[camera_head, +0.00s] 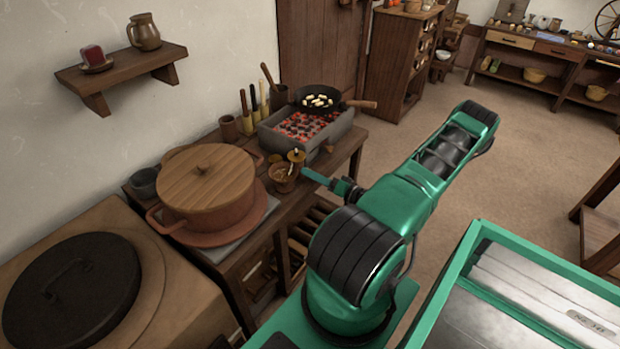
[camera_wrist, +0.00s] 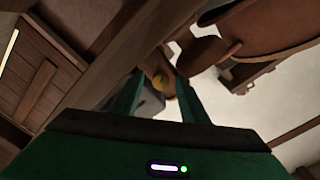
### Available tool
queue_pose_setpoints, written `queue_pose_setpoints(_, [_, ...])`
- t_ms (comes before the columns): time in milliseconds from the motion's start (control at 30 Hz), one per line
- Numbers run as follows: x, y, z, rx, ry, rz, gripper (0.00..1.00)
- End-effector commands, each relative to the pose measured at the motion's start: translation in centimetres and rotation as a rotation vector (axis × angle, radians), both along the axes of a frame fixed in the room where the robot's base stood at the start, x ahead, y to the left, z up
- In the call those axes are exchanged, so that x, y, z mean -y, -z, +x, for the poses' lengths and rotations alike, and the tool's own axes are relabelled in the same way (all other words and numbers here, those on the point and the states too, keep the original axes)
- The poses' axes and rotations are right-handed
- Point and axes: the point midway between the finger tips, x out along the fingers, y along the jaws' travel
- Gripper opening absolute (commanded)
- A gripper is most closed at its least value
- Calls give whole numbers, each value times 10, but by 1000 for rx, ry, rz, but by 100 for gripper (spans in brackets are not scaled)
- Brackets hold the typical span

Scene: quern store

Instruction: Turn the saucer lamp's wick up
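Nothing appears held.
A large lidded pot (camera_head: 207,180) stands left of the vessel. A brazier of glowing coals (camera_head: 305,127) bears a black pan (camera_head: 319,100) behind it. A wall shelf (camera_head: 125,75) holds a jug and a dark red thing on a saucer. Open floor lies right of the bench.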

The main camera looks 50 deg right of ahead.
Motion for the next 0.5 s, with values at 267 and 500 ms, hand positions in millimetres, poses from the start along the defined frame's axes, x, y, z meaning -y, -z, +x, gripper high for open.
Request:
queue_pose_setpoints(267, [2, -1, -11, 1, 2, 0, 40])
queue_pose_setpoints(500, [5, -2, -54, 0, 4, 1, 40])
